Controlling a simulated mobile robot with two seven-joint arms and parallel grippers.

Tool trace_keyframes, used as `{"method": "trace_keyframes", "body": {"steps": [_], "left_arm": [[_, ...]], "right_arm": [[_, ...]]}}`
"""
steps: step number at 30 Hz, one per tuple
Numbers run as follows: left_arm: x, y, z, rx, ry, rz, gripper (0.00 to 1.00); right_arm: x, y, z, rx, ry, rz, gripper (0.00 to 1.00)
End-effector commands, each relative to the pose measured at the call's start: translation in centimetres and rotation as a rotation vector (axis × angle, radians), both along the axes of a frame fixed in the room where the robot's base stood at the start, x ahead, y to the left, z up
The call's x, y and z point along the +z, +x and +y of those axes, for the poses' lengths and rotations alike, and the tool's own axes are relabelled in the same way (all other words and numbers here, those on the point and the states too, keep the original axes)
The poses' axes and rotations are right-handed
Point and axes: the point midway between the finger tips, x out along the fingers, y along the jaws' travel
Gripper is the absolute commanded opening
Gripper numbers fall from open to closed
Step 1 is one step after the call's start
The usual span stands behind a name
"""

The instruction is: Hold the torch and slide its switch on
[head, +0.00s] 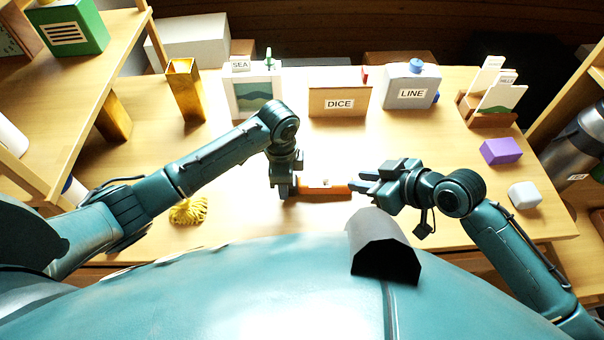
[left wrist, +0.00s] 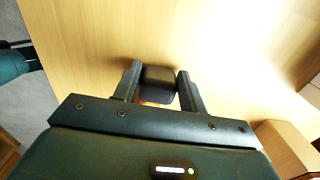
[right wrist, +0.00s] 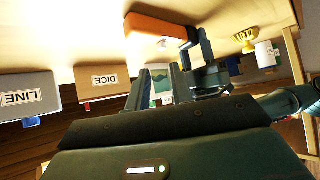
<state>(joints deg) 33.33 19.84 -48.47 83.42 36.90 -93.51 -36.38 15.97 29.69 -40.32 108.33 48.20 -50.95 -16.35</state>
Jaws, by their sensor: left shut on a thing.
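The torch (head: 325,190) is an orange bar lying level, with a small pale and red detail on its side that may be the switch. My left gripper (head: 284,188) is shut on its dark left end, and that dark end (left wrist: 159,86) shows between the fingers in the left wrist view. My right gripper (head: 362,182) is by the torch's right end, fingers apart and nothing between them. In the right wrist view the orange body (right wrist: 155,27) lies beyond the open fingers (right wrist: 162,78). Whether the right fingers touch the torch is unclear.
A picture stand marked SEA (head: 252,92), a DICE box (head: 339,101) and a LINE box (head: 411,92) stand at the back. A purple block (head: 501,151) and a white block (head: 524,195) lie right. The middle table is clear.

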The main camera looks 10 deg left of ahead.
Motion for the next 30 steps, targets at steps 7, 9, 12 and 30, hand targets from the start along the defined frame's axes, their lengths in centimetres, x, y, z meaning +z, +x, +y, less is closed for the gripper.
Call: {"method": "trace_keyframes", "body": {"steps": [7,9,12,30], "left_arm": [[0.0,0.0,0.0,0.000,-0.001,-0.001,0.15],[0.0,0.0,0.0,0.000,-0.001,-0.001,0.15],[0.0,0.0,0.0,0.000,-0.001,-0.001,0.15],[0.0,0.0,0.0,0.000,-0.001,-0.001,0.15]], "right_arm": [[0.0,3.0,-0.9,-0.295,0.066,0.324,0.02],[0.0,3.9,-1.2,-0.422,0.092,0.452,0.00],[0.2,5.0,-1.7,-0.607,0.127,0.630,0.00],[3.5,7.0,-2.4,-1.753,0.240,1.468,0.00]]}}
